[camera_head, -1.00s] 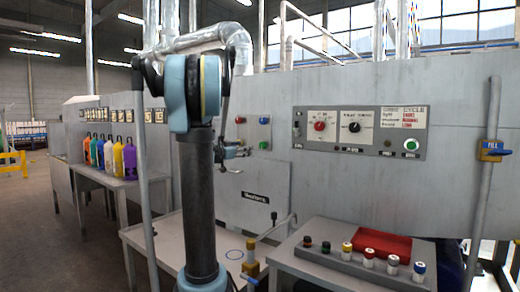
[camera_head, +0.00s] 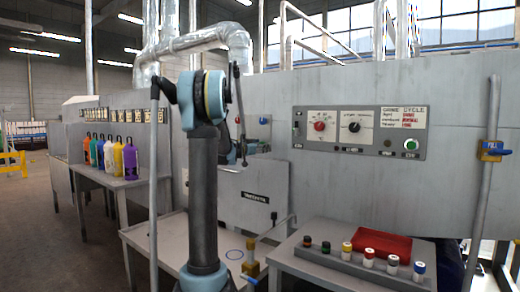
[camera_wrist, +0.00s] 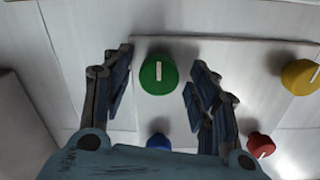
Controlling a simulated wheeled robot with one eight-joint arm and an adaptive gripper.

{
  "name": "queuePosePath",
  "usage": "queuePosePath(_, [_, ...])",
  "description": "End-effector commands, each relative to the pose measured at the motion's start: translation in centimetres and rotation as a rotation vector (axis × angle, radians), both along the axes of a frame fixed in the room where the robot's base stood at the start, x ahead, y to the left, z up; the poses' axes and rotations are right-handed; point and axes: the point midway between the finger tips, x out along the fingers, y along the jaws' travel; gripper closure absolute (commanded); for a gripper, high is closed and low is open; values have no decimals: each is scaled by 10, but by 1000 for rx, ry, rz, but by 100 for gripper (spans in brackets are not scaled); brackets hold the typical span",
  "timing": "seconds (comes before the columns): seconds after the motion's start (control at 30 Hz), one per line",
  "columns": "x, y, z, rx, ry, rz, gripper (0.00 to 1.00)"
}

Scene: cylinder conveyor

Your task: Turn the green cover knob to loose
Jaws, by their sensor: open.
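The green cover knob (camera_wrist: 158,75) is round, with an upright white mark on its face, and sits on a pale panel in the wrist view. My gripper (camera_wrist: 160,62) is open, with one finger left of the knob and one right of it. Gaps show on both sides, so the fingers do not appear to touch it; depth is hard to judge. In the head view my gripper (camera_head: 240,152) is at the small wall panel (camera_head: 252,131), where my arm hides part of the panel and I cannot make out the green knob.
In the wrist view a blue knob (camera_wrist: 159,142) sits below the green one, a yellow knob (camera_wrist: 300,77) to the right and a red knob (camera_wrist: 260,145) at lower right. A larger control panel (camera_head: 358,146) is to the right in the head view.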

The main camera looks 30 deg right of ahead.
Motion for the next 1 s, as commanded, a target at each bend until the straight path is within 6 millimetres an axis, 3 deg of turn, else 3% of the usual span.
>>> queuePosePath(0.33, [2, -3, 0, 0, 0, 0, 46])
queuePosePath(0.53, [2, -3, 0, 0, 0, 1, 89])
queuePosePath(1.0, [3, -4, 0, -28, 67, 2, 90])
